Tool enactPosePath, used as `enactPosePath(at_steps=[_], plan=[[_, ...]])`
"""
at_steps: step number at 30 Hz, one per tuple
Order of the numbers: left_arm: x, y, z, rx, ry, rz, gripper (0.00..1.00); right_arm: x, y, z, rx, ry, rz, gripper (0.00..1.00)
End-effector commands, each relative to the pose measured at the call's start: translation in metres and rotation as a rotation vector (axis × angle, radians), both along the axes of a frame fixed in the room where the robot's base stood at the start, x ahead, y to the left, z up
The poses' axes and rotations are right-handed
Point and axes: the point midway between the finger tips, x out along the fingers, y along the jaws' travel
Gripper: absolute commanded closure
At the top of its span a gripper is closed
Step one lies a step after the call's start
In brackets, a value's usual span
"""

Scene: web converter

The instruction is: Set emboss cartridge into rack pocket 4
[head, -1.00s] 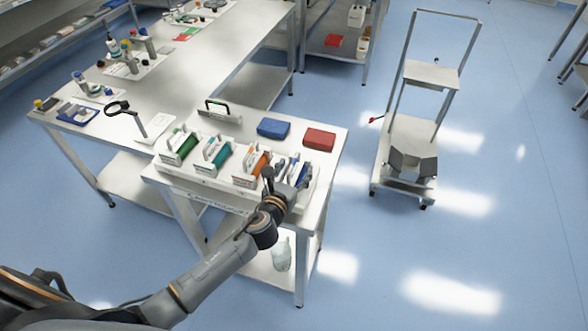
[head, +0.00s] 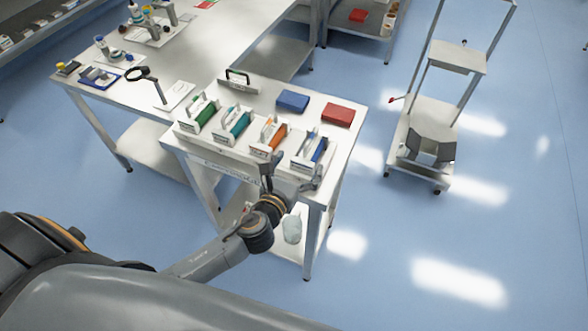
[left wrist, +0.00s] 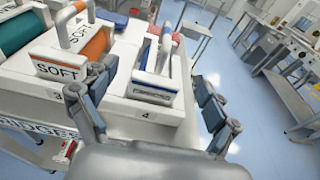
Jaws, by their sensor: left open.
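The blue-roller cartridge (head: 312,149), with a white body and handle, sits upright in the right-end pocket of the white rack (head: 222,149). In the left wrist view, this cartridge (left wrist: 156,78) stands behind the mark "4" (left wrist: 146,114); its dark front label is too blurred to read surely. My left gripper (head: 292,175) is open and empty in front of the rack's right end. In the left wrist view its fingers (left wrist: 153,88) are spread to either side of the cartridge, apart from it. My right gripper is not in view.
Green (head: 199,112), teal (head: 236,123) and orange (head: 269,135) cartridges fill the other pockets. Blue (head: 293,101) and red (head: 338,115) boxes lie behind on the table. A cart (head: 423,130) stands to the right. Open floor lies at the front right.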

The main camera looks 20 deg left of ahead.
Motion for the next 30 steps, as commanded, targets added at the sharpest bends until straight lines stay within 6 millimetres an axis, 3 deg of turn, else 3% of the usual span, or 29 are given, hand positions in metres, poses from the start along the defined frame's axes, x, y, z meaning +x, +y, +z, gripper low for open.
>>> enactPosePath(at_steps=[3,8,26,30], plan=[[-0.019,0.000,0.003,-0.001,0.001,-0.001,0.12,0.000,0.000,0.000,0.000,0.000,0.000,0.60],[-0.030,0.001,0.006,-0.001,0.000,0.000,0.12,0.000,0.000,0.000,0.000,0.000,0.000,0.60],[-0.032,0.002,0.007,-0.006,0.000,0.003,0.12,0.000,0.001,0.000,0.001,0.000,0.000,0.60],[-0.036,0.012,0.007,-0.167,0.034,0.091,0.12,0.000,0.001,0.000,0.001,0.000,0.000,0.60]])
